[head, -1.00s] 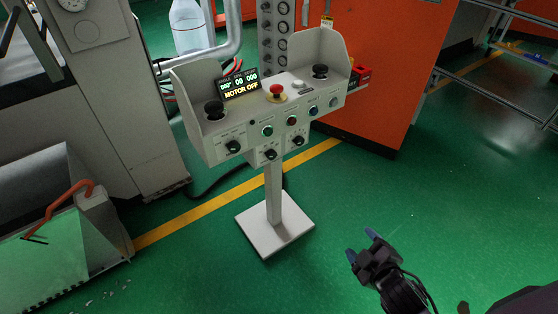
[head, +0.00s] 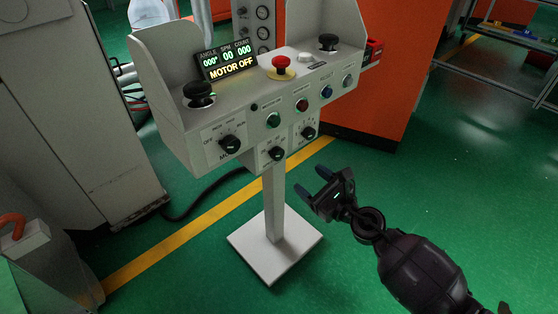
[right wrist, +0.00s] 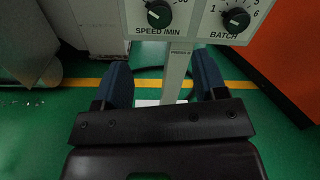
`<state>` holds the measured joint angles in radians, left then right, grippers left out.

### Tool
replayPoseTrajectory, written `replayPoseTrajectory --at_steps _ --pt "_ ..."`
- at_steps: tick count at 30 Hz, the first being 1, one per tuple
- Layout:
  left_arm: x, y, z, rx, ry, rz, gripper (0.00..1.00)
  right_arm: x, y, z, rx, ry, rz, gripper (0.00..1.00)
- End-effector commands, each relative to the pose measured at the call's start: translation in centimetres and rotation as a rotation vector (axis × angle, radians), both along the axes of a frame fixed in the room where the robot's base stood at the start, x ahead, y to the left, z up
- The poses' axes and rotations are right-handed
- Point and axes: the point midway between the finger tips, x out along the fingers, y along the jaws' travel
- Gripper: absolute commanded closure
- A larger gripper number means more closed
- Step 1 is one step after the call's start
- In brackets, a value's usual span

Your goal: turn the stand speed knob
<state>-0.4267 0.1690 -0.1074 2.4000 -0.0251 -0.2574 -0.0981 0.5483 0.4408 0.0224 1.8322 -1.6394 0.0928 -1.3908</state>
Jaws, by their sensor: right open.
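The control stand (head: 180,140) is a grey console on a post. Its speed knob (head: 277,153) is a black dial on the lower front panel, left of the batch knob (head: 308,132). In the right wrist view the speed knob (right wrist: 159,13) is at the top edge, partly cut off, above the label "SPEED /MIN". My right gripper (head: 312,182) is open and empty, below and to the right of the speed knob, apart from it. Its two blue fingers (right wrist: 162,68) straddle the post in the wrist view. My left gripper is not in view.
The console also carries black mushroom buttons (head: 199,94), a red stop button (head: 281,66), several small push buttons and a display (head: 226,59) reading "MOTOR OFF". A mode knob (head: 230,145) is at left. The white base plate (head: 275,258) stands on green floor. Floor at right is open.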

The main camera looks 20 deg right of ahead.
Motion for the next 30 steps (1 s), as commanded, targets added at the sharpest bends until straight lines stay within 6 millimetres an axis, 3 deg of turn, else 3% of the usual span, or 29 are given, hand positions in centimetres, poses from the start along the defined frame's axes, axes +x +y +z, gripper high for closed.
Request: replayPoseTrajectory --at_steps 5,18,30 --pt "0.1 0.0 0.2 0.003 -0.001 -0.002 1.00 1.6 0.5 0.4 -0.014 -0.011 0.002 0.35" --pt "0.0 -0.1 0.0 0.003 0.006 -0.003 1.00 8.1 2.7 0.1 -0.010 -0.005 0.002 0.35" --pt "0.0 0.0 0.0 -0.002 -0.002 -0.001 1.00 10.3 3.4 0.1 -0.009 -0.004 0.001 0.35"
